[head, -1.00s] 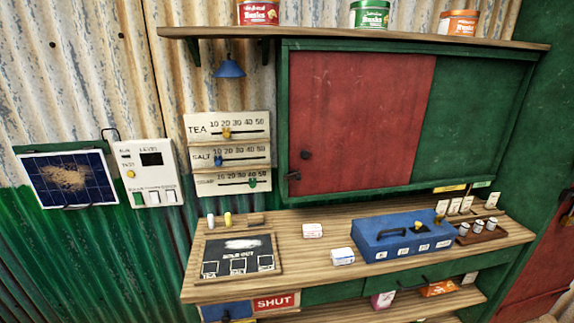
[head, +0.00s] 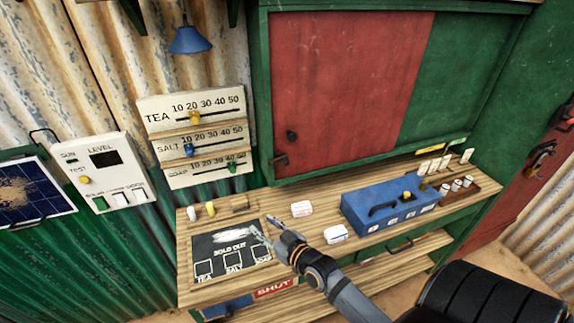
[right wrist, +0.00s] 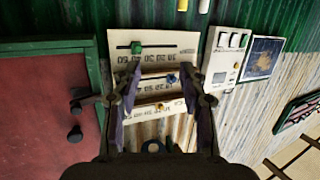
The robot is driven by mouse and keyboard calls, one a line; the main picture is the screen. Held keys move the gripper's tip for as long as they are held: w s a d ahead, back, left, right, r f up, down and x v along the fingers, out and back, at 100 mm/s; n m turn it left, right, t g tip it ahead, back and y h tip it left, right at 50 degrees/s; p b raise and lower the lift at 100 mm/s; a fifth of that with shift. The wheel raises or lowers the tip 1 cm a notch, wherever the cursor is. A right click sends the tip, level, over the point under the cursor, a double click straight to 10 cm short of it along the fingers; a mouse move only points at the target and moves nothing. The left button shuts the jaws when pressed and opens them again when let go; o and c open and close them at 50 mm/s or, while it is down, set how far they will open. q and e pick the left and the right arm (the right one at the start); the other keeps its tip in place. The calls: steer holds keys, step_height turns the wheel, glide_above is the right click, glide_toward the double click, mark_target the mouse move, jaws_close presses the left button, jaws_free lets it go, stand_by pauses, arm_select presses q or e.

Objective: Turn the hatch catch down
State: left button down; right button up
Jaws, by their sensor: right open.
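The hatch catch (head: 279,160) is a small dark lever at the lower left edge of the red hatch panel (head: 350,80), lying roughly sideways. A dark round knob (head: 291,136) sits just above it. In the right wrist view, which is turned over, the catch (right wrist: 84,99) shows left of the fingers. My right gripper (head: 264,226) is open and empty, over the counter in front of the slate and below the catch, apart from it. Its fingers (right wrist: 160,75) frame the slider boards in the wrist view. My left gripper is out of view.
The counter (head: 310,260) holds a slate (head: 232,243), white packets (head: 336,234) and a blue cash box (head: 395,207). Slider boards (head: 195,137) hang on the wall left of the hatch. A blue lamp (head: 190,40) hangs above them. The space before the catch looks clear.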

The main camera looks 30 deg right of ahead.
steer(key=w+d+r+m+t+h, duration=0.1)
steer(key=d+r+m+t+h, duration=0.15)
steer(key=d+t, duration=0.2)
steer(key=m+t+h, duration=0.2)
steer(key=m+h, duration=0.1)
steer(key=h, duration=0.2)
glide_toward(287, 164)
steer(key=p+x, duration=0.2)
steer(key=x, duration=0.7)
steer(key=shift+p, duration=0.3)
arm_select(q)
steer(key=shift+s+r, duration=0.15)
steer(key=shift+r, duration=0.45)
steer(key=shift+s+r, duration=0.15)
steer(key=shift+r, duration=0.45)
arm_select(e)
jaws_close()
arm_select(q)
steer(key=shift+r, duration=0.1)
arm_select(e)
steer(key=shift+g+h, duration=0.25)
